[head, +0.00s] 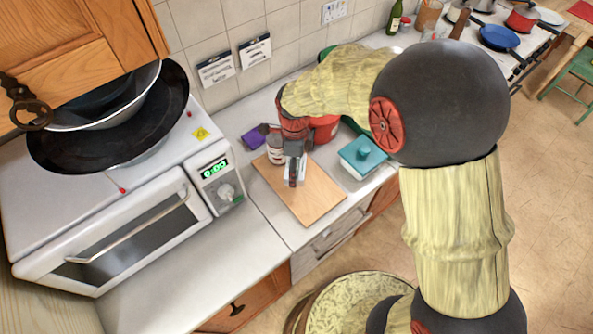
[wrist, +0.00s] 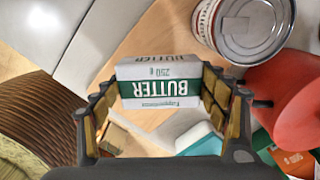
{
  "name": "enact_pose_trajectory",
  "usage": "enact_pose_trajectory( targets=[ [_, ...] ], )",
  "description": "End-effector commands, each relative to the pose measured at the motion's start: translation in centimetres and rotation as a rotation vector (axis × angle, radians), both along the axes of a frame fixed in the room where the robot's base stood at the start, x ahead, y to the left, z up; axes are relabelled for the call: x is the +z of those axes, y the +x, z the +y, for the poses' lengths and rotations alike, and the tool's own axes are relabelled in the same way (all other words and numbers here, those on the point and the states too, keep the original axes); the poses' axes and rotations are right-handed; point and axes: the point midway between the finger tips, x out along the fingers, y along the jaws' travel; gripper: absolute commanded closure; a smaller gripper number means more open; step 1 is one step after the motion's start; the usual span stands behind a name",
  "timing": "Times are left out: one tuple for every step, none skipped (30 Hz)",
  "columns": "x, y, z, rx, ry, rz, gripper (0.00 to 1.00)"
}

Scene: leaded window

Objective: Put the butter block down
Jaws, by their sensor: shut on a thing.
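The butter block, white and green with "BUTTER 250 g" on it, shows in the middle of the wrist view (wrist: 160,92). My gripper (wrist: 161,86) is shut on it, with a finger pad at each side. In the head view my gripper (head: 294,172) points down over the wooden board (head: 316,200), near its back left part. The block is mostly hidden there by the gripper. The board also shows behind the block in the wrist view (wrist: 155,42). I cannot tell whether the block touches the board.
A tin (head: 274,150) stands close to my gripper at the board's back left edge. A red object (head: 325,130) is just behind. A teal-lidded box (head: 363,155) is right of the board, and a microwave (head: 130,235) is at the left. The board's front part is clear.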

Motion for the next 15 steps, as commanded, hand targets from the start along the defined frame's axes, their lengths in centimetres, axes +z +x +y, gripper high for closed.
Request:
enact_pose_trajectory(
  targets=[
    [-0.5, 0.4, -0.1, -0.001, 0.000, 0.000, 0.59],
    [-0.7, 0.6, -0.2, -0.001, 0.000, 0.000, 0.59],
    [-0.9, 0.8, -0.3, -0.001, 0.000, 0.000, 0.59],
    [-1.0, 0.8, -0.3, -0.001, 0.000, 0.000, 0.59],
    [-1.1, 0.9, -0.3, -0.001, 0.000, 0.000, 0.59],
    [-1.2, 1.1, -0.3, -0.001, 0.000, 0.000, 0.59],
    [-1.4, 1.2, -0.4, -0.001, 0.000, 0.000, 0.59],
    [-1.6, 1.3, -0.4, -0.001, 0.000, 0.000, 0.59],
    [-1.9, 1.6, -0.5, -0.001, 0.000, 0.000, 0.59],
    [-2.3, 1.8, -0.6, -0.001, 0.000, 0.000, 0.59],
    [-2.7, 1.7, -0.6, 0.000, -0.001, 0.002, 0.59],
    [-3.4, 1.7, -0.6, 0.000, -0.001, 0.001, 0.59],
    [-3.8, 1.7, -0.6, 0.000, -0.001, 0.002, 0.59],
    [-4.3, 1.7, -0.6, 0.000, -0.001, 0.001, 0.59],
    [-4.7, 1.7, -0.6, 0.000, 0.000, 0.001, 0.59]
  ],
)
